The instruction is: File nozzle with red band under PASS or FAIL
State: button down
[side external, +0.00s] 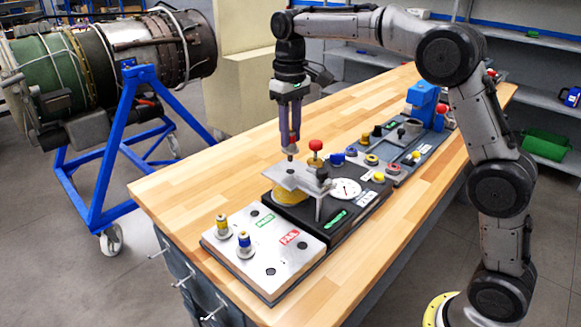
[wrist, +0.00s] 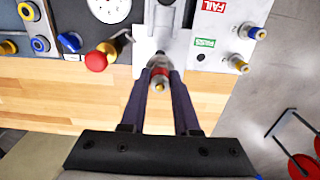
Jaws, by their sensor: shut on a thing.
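My gripper (side external: 290,135) points down and is shut on the nozzle with the red band (wrist: 160,76), which sits between the fingertips. In the side view the nozzle's lower end is just above or at the metal plate of the gauge fixture (side external: 298,178); I cannot tell whether they touch. The filing plate (side external: 228,257) lies at the near end of the bench, with a green PASS label (side external: 265,220) and a red FAIL label (side external: 289,237). A yellow-banded nozzle (side external: 222,228) stands in the PASS row and a blue-banded nozzle (side external: 244,244) in the FAIL row.
A red-knobbed post (side external: 315,148) stands close beside my gripper. A white dial gauge (side external: 345,188) is on the fixture. Several coloured rings and a blue device (side external: 422,100) stand farther along the bench. Bare wood (side external: 200,182) is clear to the left.

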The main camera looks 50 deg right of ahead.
jog(key=r, duration=0.2)
jog(key=a+r, duration=0.1)
jog(key=r, duration=0.2)
jog(key=shift+w, duration=0.15)
jog(key=w+a, duration=0.2)
jog(key=a, duration=0.7)
notch_tip(320, 180, down, 14)
jog(key=shift+s, duration=0.25)
jog(key=shift+a+f, duration=0.1)
jog(key=shift+f, duration=2)
dwell(1.4)
